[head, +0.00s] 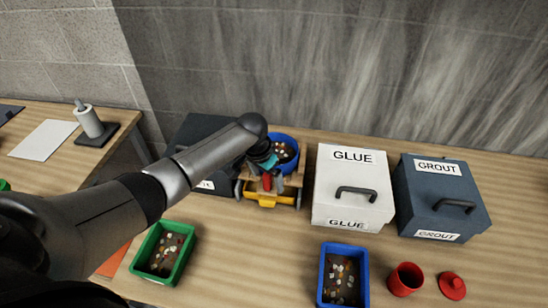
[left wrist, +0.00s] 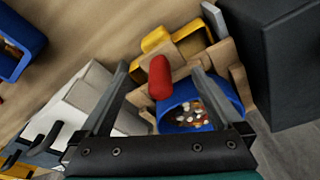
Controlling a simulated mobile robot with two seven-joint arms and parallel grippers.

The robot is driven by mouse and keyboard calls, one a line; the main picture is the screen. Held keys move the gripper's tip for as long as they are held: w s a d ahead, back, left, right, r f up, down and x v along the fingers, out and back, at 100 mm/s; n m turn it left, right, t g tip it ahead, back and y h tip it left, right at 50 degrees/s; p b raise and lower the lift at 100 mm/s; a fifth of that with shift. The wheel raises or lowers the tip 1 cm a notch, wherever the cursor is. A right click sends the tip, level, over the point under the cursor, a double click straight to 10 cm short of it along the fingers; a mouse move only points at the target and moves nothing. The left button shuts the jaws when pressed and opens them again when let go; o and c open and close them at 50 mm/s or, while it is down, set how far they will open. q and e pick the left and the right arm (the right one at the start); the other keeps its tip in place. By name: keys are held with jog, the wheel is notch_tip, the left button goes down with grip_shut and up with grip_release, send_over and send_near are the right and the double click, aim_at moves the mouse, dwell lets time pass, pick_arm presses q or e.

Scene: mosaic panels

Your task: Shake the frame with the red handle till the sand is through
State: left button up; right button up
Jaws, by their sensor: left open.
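The red handle (left wrist: 159,77) stands out from a wooden frame (left wrist: 192,52) in the left wrist view. It also shows as a small red piece in the head view (head: 267,182). My left gripper (left wrist: 160,68) is open, with its fingers spread on either side of the red handle and no visible grip on it. A blue round tub (head: 293,163) with mixed pieces in it is at the frame. A yellow tray (head: 270,200) sits low at the frame's front. My left arm hides part of the frame in the head view. Sand cannot be made out. My right gripper is not in view.
A white GLUE box (head: 332,203) stands close right of the frame, with a dark GROUT box (head: 412,205) beyond. A green tray (head: 143,258), a blue tray (head: 364,282) and a red cup (head: 405,279) stand in front. The wall is behind.

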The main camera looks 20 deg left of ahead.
pick_arm(q)
jog(key=shift+r, duration=0.1)
notch_tip(320, 180, up, 2)
jog(key=shift+r+p, duration=0.2)
jog(key=shift+p, duration=0.75)
jog(key=shift+r, duration=2.75)
